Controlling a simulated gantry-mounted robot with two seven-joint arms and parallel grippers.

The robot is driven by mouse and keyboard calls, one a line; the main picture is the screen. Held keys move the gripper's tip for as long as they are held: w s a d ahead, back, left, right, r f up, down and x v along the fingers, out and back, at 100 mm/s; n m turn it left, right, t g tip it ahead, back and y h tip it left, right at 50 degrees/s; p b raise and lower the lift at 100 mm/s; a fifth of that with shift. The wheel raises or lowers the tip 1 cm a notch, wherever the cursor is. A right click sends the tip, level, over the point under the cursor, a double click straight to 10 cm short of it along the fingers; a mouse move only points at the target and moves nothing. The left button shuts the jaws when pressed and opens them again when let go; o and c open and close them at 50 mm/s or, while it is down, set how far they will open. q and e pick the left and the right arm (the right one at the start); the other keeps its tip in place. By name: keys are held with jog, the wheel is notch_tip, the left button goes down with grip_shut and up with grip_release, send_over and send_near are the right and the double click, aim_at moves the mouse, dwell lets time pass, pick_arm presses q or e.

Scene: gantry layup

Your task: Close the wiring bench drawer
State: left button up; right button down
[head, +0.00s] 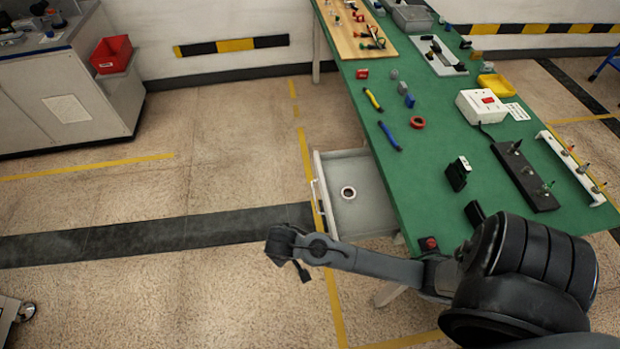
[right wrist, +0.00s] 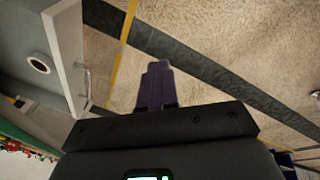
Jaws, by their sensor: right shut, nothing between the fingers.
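The wiring bench drawer (head: 365,205) stands pulled out from the left side of the green-topped bench (head: 430,190). Its white front panel (head: 323,195) and handle face left. A round ring (head: 348,192) lies inside it. My right gripper (head: 303,272) is shut and empty, in front of the drawer, to the left of and below its front in the head view. In the right wrist view its closed fingers (right wrist: 156,85) point over the floor, and the drawer (right wrist: 62,60) with its handle (right wrist: 86,88) lies to the left, apart from them. My left gripper is not in view.
The bench top holds pliers (head: 389,136), a red ring (head: 417,123), a white box (head: 485,105) and black connectors. A grey cabinet with a red bin (head: 112,54) stands at the back left. The floor left of the drawer is clear.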

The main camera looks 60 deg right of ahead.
jog(key=w+d+r+m+g+h+p, duration=0.1)
jog(key=w+d+r+m+h, duration=0.1)
jog(key=w+d+m, duration=0.5)
jog(key=w+d+r+m+g+h+p, duration=0.1)
jog(key=w+d+r+g+h, duration=0.2)
jog(key=d, duration=0.8)
jog(key=t+b, duration=0.1)
jog(key=b, duration=0.2)
send_near(320, 182)
notch_tip(320, 182, down, 4)
jog(key=w, duration=0.3)
jog(key=s+d, duration=0.2)
jog(key=s, duration=0.1)
jog(key=shift+d+f, duration=0.1)
jog(key=shift+d, duration=0.25)
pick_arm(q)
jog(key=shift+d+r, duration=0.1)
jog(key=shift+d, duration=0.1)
pick_arm(e)
jog(key=shift+s+d, duration=0.2)
jog(key=shift+s, duration=0.05)
pick_arm(q)
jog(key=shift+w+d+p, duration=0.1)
jog(key=shift+p, duration=0.2)
pick_arm(e)
jog(key=shift+s, duration=0.1)
